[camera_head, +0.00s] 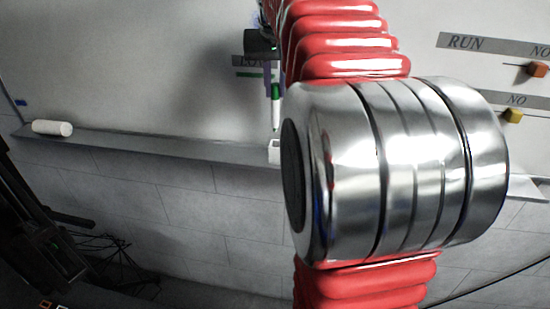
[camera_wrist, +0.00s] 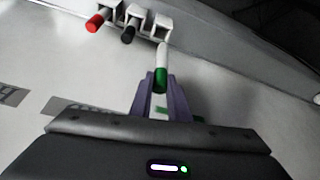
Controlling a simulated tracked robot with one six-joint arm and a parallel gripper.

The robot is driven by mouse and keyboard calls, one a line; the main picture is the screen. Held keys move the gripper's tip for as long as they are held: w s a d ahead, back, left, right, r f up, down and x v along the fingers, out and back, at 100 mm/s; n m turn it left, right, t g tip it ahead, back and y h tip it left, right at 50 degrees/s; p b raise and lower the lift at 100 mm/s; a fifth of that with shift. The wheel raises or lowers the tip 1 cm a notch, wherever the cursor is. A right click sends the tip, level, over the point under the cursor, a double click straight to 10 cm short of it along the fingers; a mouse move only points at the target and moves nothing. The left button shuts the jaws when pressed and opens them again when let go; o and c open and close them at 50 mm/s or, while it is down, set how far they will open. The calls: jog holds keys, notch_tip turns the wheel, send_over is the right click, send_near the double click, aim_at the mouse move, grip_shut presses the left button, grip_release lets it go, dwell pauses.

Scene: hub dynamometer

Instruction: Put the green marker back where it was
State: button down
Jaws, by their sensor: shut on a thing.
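The green marker (camera_head: 275,114) is upright in my gripper (camera_head: 273,86), its white end down, in front of the whiteboard in the head view. In the wrist view my gripper (camera_wrist: 161,98) is shut on the marker (camera_wrist: 162,60) around its green part. The marker's white end points toward a white holder (camera_wrist: 147,18) and looks close to its empty right-hand slot; I cannot tell the exact gap. A red marker (camera_wrist: 95,23) and a black marker (camera_wrist: 129,34) sit in the other two slots. In the head view only part of the holder (camera_head: 274,151) shows, below the marker; my arm hides the rest.
A ledge (camera_head: 160,144) runs along the whiteboard's bottom, with a white cylinder (camera_head: 52,128) at its left. Orange (camera_head: 537,69) and yellow (camera_head: 512,116) blocks are on the board at right. Dark equipment and cables (camera_head: 105,255) lie at lower left.

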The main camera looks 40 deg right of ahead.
jog(key=shift+s+d, duration=0.1)
jog(key=shift+d, duration=0.1)
jog(key=shift+f, duration=2.9)
jog(key=shift+d+f, duration=0.1)
jog(key=shift+f, duration=2)
jog(key=c, duration=1.7)
grip_release()
jog(key=shift+o, duration=0.2)
